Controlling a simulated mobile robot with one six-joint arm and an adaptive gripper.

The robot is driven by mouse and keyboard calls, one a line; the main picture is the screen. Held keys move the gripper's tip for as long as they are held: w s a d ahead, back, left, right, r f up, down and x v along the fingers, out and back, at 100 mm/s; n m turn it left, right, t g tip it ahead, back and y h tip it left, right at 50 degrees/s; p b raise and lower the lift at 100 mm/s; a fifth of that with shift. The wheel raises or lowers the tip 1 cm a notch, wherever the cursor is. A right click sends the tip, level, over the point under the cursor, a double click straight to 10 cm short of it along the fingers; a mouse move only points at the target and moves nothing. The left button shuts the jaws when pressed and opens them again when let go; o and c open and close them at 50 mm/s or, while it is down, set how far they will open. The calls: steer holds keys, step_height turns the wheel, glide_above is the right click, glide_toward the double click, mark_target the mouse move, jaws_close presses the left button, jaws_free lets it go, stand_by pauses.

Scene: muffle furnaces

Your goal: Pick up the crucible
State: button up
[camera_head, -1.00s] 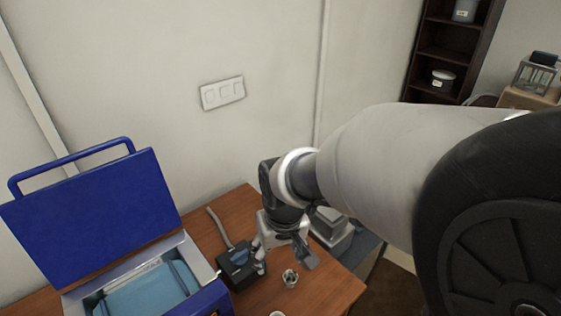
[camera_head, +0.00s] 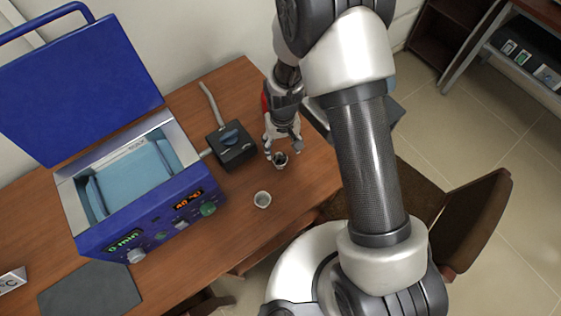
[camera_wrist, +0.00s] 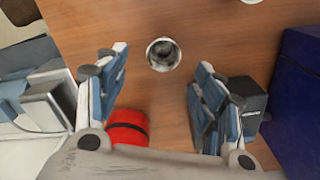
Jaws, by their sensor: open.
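A small round crucible (camera_head: 280,160) with dark content stands upright on the wooden table, right of the black switch box. It also shows from above in the wrist view (camera_wrist: 163,54), near the top middle. My gripper (camera_head: 283,150) is open and empty, pointing down over the crucible. In the wrist view its two fingers (camera_wrist: 162,62) are spread to the left and right, with the crucible in the gap between their tips and touching neither. A second small pale cup (camera_head: 262,199) stands nearer the table's front edge; only a sliver shows in the wrist view (camera_wrist: 252,1).
A blue muffle furnace (camera_head: 150,215) with raised lid stands left on the table (camera_head: 235,85). A black switch box (camera_head: 232,146) with a cable lies between furnace and gripper. A grey device (camera_wrist: 40,100) is left in the wrist view. A brown chair (camera_head: 475,215) stands at right.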

mark_target(280, 159)
step_height(280, 159, down, 4)
steer(key=shift+r+b, duration=0.1)
steer(key=shift+b, duration=0.25)
steer(key=f, duration=0.1)
steer(key=f+b, duration=0.1)
steer(key=f, duration=0.3)
steer(key=shift+a+f+b, duration=0.1)
steer(key=shift+a+b, duration=0.25)
steer(key=c, duration=1)
